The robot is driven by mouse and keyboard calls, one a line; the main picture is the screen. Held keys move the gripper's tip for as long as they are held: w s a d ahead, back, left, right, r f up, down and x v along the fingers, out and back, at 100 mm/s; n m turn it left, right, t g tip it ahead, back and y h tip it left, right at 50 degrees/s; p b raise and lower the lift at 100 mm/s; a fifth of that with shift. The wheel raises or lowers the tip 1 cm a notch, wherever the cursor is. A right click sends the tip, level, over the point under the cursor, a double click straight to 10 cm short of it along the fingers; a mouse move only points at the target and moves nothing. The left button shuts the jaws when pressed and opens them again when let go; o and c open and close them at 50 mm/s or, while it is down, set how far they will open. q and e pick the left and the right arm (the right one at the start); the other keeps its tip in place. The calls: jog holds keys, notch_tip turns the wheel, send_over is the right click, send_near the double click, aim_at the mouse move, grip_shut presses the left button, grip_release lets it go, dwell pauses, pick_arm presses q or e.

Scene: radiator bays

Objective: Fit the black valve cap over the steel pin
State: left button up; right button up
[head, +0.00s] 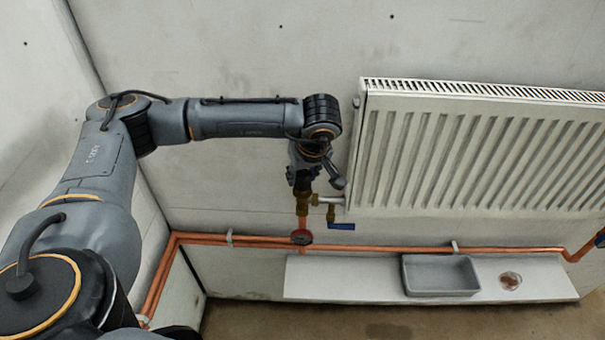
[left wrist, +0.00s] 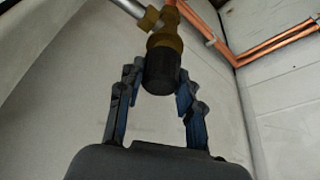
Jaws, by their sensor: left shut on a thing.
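The black valve cap (left wrist: 160,72) is between the two fingers of my left gripper (left wrist: 160,82) in the left wrist view, and the gripper is shut on it. The cap's far end meets the brass valve body (left wrist: 165,41), in line with it; I cannot tell how far it is seated. In the head view my left gripper (head: 303,182) is over the brass valve (head: 303,206) beside the radiator's lower left corner. The steel pin does not show; the cap or the brass body hides it. My right gripper is not in view.
The white radiator (head: 470,155) is close on the right. Copper pipes (head: 375,248) run below along the wall. A grey tray (head: 440,291) and a small round dish (head: 510,281) stand on the white shelf (head: 340,277).

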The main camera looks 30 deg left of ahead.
pick_arm(q)
jog(key=shift+f+b, duration=0.55)
jog(key=shift+f, duration=0.05)
dwell(0.6)
jog(key=shift+f+b, duration=0.35)
jog(key=o, duration=1.4)
jog(key=shift+r, duration=0.15)
jog(key=shift+r+p, duration=1.65)
jog(key=shift+r, duration=0.9)
